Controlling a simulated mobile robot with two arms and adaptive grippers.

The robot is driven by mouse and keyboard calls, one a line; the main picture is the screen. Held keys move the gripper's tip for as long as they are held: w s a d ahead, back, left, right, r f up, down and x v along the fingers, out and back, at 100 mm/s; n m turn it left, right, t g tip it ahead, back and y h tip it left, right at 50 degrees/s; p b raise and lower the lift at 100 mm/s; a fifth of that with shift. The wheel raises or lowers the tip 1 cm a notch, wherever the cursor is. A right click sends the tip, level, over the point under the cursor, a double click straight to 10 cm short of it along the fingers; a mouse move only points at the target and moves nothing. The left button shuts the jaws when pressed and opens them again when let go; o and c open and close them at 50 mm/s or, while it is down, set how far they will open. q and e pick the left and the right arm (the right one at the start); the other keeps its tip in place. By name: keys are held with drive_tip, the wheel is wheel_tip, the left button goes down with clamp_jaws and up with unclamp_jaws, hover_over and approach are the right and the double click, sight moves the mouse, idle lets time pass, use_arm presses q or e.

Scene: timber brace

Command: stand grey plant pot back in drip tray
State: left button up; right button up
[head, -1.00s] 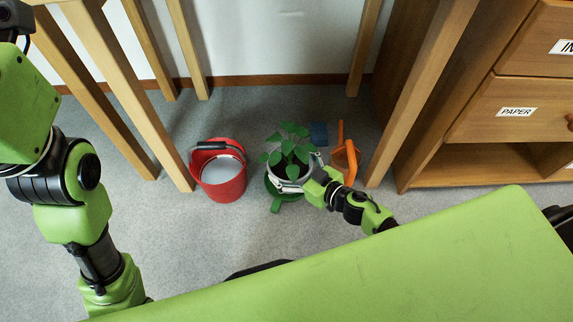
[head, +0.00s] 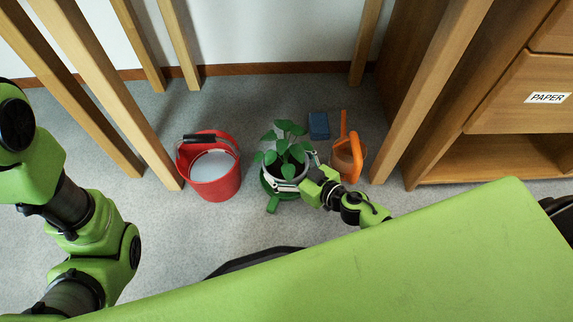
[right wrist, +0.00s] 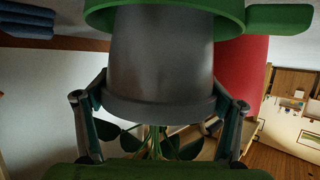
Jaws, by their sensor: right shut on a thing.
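The green drip tray (right wrist: 235,12) is around the pot's base, whose bottom edge is hidden behind the tray's rim. In the head view the tray's green tab (head: 272,205) sticks out toward me. My right gripper (head: 306,183) is shut on the pot from the right, with a finger on each side near its rim in the right wrist view. My left arm shows at the left, but its gripper is out of view.
A red bucket (head: 213,182) with pale contents stands close left of the pot. Wooden legs (head: 433,90) and a drawer cabinet (head: 515,110) border the space.

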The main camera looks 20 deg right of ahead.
drive_tip(key=shift+r, duration=0.2)
drive_tip(key=shift+f, duration=0.1)
drive_tip(key=shift+f, duration=0.15)
drive_tip(key=o, duration=1.7)
